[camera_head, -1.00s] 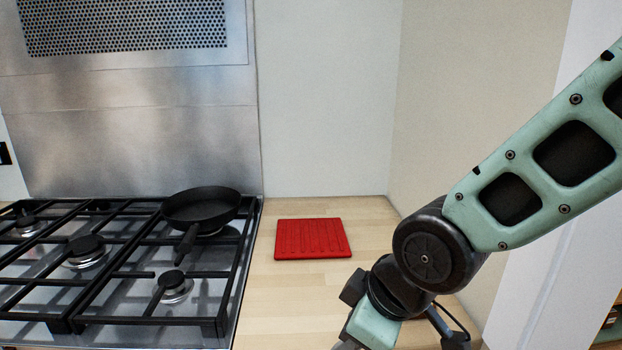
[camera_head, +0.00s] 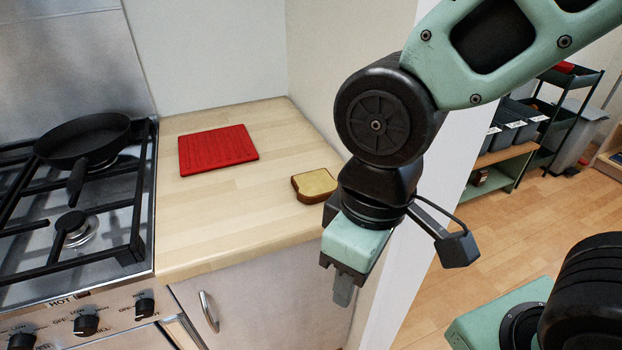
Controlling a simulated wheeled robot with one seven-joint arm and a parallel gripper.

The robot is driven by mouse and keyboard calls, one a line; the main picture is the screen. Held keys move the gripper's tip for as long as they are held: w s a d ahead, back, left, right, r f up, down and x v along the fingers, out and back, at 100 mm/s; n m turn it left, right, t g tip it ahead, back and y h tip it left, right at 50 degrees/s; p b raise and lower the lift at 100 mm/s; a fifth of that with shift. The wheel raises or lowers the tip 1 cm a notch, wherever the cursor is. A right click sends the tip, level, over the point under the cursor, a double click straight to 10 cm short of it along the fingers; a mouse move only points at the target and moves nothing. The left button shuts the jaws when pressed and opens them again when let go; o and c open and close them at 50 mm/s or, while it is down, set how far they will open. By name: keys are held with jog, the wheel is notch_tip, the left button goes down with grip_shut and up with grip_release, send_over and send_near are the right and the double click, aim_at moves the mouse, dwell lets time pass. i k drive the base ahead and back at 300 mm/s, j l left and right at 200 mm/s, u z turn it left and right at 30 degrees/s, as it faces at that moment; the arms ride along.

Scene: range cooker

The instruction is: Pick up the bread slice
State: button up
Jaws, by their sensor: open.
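The bread slice (camera_head: 315,185) has a pale yellow top and a brown crust. It lies flat on the wooden counter (camera_head: 220,225), near its right end. My gripper (camera_head: 343,290) points downward in front of the counter's right end, to the right of and nearer than the bread in the picture. It is open, though its fingers overlap from this angle. It appears apart from the bread and holds nothing that I can see. My arm's wrist stands close beside the bread's right edge in the picture.
A red board (camera_head: 217,149) lies on the counter behind and left of the bread. A black pan (camera_head: 84,140) sits on the hob at the left. Walls bound the counter behind and at right. The counter's middle and front are clear.

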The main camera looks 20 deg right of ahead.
aim_at(315, 187)
jog(key=z, duration=1)
jog(key=k+j+z, duration=0.55)
